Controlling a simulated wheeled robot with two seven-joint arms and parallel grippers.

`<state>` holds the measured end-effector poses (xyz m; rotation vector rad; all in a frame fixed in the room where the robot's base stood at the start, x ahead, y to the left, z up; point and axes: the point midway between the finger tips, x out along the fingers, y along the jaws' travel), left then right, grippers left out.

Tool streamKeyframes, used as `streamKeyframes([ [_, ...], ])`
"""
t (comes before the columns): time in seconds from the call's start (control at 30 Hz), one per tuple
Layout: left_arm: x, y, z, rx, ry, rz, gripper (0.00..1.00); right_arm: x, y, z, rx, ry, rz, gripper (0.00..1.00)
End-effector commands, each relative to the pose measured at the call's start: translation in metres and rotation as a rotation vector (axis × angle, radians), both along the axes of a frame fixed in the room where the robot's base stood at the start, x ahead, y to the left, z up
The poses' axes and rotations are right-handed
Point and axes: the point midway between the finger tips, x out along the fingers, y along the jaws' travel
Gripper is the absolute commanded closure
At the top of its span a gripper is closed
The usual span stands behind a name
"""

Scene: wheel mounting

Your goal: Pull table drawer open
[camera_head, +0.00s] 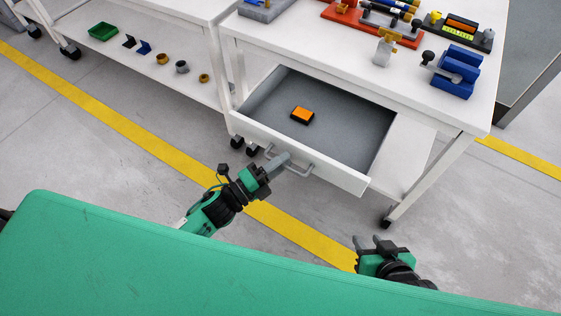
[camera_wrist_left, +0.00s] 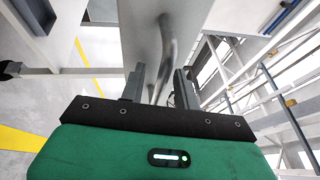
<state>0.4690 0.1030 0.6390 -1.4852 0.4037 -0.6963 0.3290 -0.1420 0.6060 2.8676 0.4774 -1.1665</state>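The white table drawer (camera_head: 330,165) stands pulled out from under the white table (camera_head: 300,45), its grey inside showing. Its grey bar handle (camera_head: 302,170) is on the front panel. My left gripper (camera_head: 282,160) is at the left part of this handle. In the left wrist view, the handle (camera_wrist_left: 168,45) runs between the two fingers of my left gripper (camera_wrist_left: 160,85), which stand apart with gaps beside the bar. My right gripper (camera_head: 368,243) is open and empty, low in front of the drawer, away from it.
An orange and black block (camera_head: 302,115) lies in the drawer. Blue holders (camera_head: 456,72), a red tray (camera_head: 375,22) and other parts stand on the table. A shelf at left holds a green bin (camera_head: 103,31) and small parts.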

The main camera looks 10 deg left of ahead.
Motion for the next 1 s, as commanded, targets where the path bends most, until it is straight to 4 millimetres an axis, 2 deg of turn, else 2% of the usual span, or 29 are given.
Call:
streamKeyframes([
  [0.23,-0.001,0.001,0.0,0.0,-0.001,-0.001,0.68,0.0,0.0,0.0,0.0,-0.001,0.0,0.64],
  [0.37,-0.008,0.006,-0.002,-0.001,0.001,-0.001,0.68,0.0,0.0,0.0,0.001,-0.002,0.0,0.64],
  [1.0,-0.091,0.078,-0.021,0.001,0.002,0.0,0.68,-0.001,0.0,0.0,-0.003,0.007,0.0,0.64],
])
